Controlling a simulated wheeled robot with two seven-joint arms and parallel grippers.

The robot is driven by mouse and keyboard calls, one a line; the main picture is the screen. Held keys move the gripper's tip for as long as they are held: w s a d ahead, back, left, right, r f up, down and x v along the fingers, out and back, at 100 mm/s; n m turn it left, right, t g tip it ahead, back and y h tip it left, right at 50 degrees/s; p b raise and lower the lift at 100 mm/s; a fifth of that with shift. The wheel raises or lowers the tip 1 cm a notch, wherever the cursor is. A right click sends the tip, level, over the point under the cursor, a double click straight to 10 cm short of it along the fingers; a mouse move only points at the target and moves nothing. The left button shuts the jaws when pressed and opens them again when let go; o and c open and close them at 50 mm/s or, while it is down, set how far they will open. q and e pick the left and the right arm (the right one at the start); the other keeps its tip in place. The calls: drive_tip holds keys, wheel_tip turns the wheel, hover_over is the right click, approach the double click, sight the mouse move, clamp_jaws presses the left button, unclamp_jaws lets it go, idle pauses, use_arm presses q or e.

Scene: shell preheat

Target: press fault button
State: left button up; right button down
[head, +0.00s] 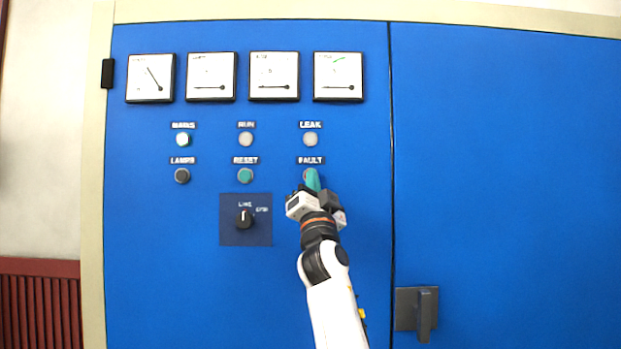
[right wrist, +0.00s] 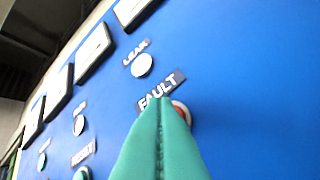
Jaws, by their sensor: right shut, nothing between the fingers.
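The fault button (right wrist: 183,113) is red with a pale ring, below the FAULT label (head: 311,161) on the blue cabinet. In the head view my right gripper (head: 312,179) covers most of the button. Its teal fingers are shut together with nothing between them. In the right wrist view the shut fingertips (right wrist: 162,104) overlap the label's lower edge and the button's left side. I cannot tell whether they touch the button. My left gripper is not in view.
The LEAK lamp (head: 311,140) is above the fault button. The green RESET button (head: 245,176) and dark LAMPS button (head: 182,176) are to its left. A rotary switch (head: 244,218) sits lower left. Several gauges (head: 274,77) line the top. A door handle (head: 424,312) juts out lower right.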

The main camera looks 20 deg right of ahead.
drive_tip(key=shift+w+d+b, duration=0.1)
drive_tip(key=shift+w+b, duration=0.2)
drive_tip(key=shift+b, duration=0.1)
drive_tip(key=shift+s, duration=0.15)
idle(0.4)
drive_tip(key=shift+s+a+f+p, duration=0.1)
drive_tip(key=shift+s+a+p, duration=0.2)
drive_tip(key=shift+s, duration=0.3)
drive_tip(key=s, duration=0.2)
drive_tip(key=s+a, duration=0.1)
drive_tip(key=s, duration=0.1)
drive_tip(key=shift+s+a, duration=0.15)
drive_tip(key=shift+s, duration=0.25)
idle(0.6)
